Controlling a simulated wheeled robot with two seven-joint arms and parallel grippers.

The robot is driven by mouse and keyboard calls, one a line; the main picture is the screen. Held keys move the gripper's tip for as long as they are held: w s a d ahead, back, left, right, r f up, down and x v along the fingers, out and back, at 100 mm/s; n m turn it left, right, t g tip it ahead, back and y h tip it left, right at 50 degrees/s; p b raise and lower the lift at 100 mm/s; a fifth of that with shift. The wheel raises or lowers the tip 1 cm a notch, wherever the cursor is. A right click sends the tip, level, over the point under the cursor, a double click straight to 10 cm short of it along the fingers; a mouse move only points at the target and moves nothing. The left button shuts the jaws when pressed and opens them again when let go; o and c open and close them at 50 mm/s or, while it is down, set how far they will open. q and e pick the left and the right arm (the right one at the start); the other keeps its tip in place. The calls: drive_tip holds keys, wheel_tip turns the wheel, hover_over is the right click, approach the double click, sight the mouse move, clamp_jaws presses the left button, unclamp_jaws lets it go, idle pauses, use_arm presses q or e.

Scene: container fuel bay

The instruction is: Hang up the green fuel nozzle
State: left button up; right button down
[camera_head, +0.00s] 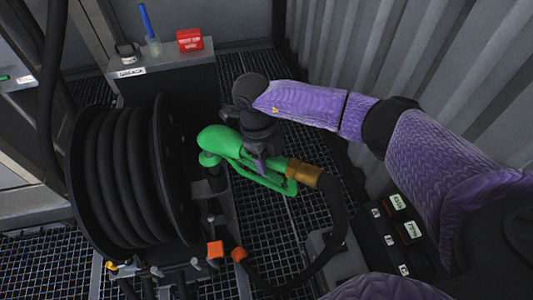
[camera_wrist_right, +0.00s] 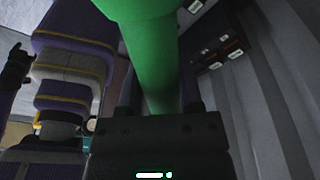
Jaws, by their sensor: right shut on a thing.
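The green fuel nozzle (camera_head: 222,140) is in the middle of the head view, beside the hose reel. My right gripper (camera_head: 260,162) is shut on it from above. A brass fitting (camera_head: 303,173) joins the nozzle to a black hose (camera_head: 338,215) that curves down and left. In the right wrist view the nozzle's green body (camera_wrist_right: 150,65) fills the top middle, between the fingers. A small green part shows below the nozzle's left end, beside a dark post; I cannot tell whether they touch. My left gripper is not seen in the head view.
A large black hose reel (camera_head: 125,180) stands at the left. Behind it a grey cabinet (camera_head: 180,85) carries a red box (camera_head: 190,40) and a blue-tipped bottle. A labelled control panel (camera_head: 400,230) is at lower right. A corrugated wall (camera_head: 440,60) bounds the right; the floor is grating.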

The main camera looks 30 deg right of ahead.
drive_tip(key=shift+f, duration=0.6)
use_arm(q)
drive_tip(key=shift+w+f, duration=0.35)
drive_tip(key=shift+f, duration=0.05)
use_arm(e)
drive_tip(key=shift+r, duration=0.1)
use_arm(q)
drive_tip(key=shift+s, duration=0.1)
use_arm(e)
drive_tip(key=shift+f+b, duration=1.1)
drive_tip(key=shift+f, duration=0.35)
drive_tip(key=shift+f+b, duration=0.6)
drive_tip(key=shift+f, duration=0.4)
drive_tip(key=shift+c, duration=1.6)
unclamp_jaws()
drive_tip(key=shift+r, duration=0.1)
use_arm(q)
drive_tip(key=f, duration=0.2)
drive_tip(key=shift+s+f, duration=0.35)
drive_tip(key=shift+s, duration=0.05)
use_arm(e)
drive_tip(key=shift+o, duration=0.7)
